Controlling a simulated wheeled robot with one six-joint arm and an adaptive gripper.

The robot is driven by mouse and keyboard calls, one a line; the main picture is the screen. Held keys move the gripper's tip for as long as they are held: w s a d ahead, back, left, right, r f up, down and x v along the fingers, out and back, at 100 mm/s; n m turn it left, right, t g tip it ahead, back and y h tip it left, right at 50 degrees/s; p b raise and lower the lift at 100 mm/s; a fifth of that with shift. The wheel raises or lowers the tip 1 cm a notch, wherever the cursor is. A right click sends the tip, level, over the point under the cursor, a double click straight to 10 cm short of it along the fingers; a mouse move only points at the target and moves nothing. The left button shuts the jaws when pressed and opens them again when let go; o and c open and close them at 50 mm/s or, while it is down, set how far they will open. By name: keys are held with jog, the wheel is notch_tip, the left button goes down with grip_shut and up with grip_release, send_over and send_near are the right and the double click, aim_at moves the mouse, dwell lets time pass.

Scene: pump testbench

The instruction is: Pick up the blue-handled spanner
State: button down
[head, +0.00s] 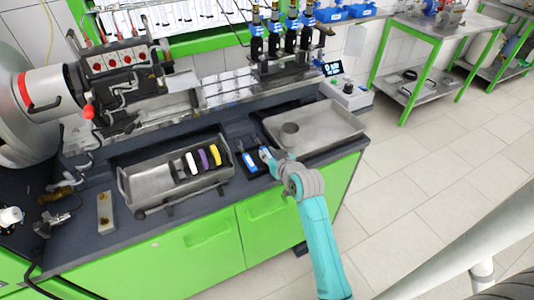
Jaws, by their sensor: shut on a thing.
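My gripper (270,158) is at the end of the teal arm, low over the bench's front edge, at a small dark holder. It is shut on a small blue piece (263,153) at its tip, which I take to be the blue-handled spanner. The fingers hide most of it, and its metal end cannot be made out. A second blue piece (249,160) sits in the dark holder just left of the gripper. Whether the held piece still touches the holder cannot be told.
A metal tray (140,186) with white, purple and yellow pieces stands to the left. A shallow metal tray (330,125) with a round cup (289,134) lies to the right. Pump and valve equipment stands along the back. Tiled floor is free on the right.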

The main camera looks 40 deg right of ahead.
notch_tip(320, 180, up, 10)
dwell(0.5)
jog(key=c, duration=1.8)
grip_release()
jog(key=shift+c, duration=0.2)
grip_shut()
